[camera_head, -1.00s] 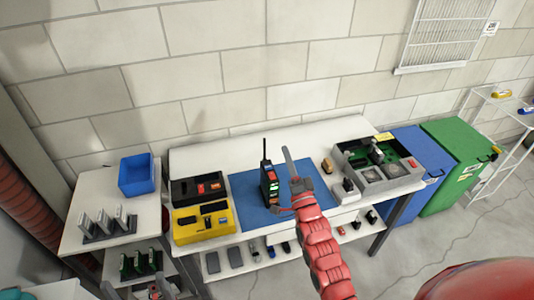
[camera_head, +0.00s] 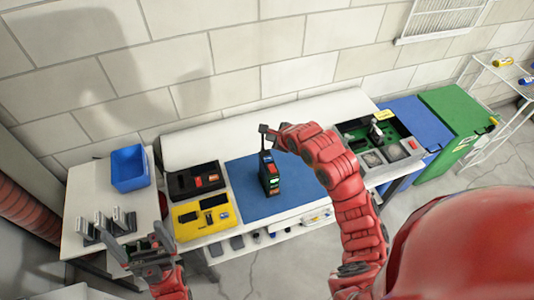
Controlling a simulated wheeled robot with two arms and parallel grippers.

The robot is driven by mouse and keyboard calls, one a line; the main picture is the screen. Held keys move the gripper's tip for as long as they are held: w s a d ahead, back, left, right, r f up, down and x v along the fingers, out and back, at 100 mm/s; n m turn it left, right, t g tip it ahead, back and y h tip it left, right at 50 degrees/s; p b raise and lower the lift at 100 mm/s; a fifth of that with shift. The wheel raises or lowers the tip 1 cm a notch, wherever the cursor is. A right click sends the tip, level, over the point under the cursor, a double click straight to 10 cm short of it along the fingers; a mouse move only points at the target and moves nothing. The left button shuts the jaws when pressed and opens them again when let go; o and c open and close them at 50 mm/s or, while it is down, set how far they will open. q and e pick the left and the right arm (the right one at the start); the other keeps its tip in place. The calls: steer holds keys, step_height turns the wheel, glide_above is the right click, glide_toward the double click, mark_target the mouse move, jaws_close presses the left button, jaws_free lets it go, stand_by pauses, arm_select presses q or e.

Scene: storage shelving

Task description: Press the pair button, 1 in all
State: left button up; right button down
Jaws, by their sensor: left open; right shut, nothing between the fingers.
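A black handheld radio (camera_head: 269,176) stands upright on the blue mat (camera_head: 246,200), with small orange-red and green patches on its near side. I cannot make out which part is the pair button. My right gripper (camera_head: 265,133) is shut at the radio's top, where it overlaps the antenna; I cannot tell whether it touches. The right arm curves in from the right over the mat's edge. My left gripper (camera_head: 142,244) is open and empty at the lower left, in front of the white side table.
A black case (camera_head: 182,185) and a yellow case (camera_head: 188,225) lie left of the mat. A blue bin (camera_head: 129,168) and several upright grey pieces occupy the side table (camera_head: 82,200). Blue and green cabinets stand far right.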

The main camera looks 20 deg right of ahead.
steer(key=shift+s, duration=0.1)
steer(key=b, duration=0.7)
glide_above(268, 159)
steer(key=f, duration=0.4)
steer(key=s+f, duration=0.1)
steer(key=f, duration=0.2)
steer(key=shift+d, duration=0.25)
steer(key=shift+f, duration=0.8)
steer(key=shift+f, duration=0.15)
stand_by(0.4)
steer(key=shift+f+p, duration=0.15)
steer(key=shift+p, duration=0.15)
steer(key=shift+f, duration=0.15)
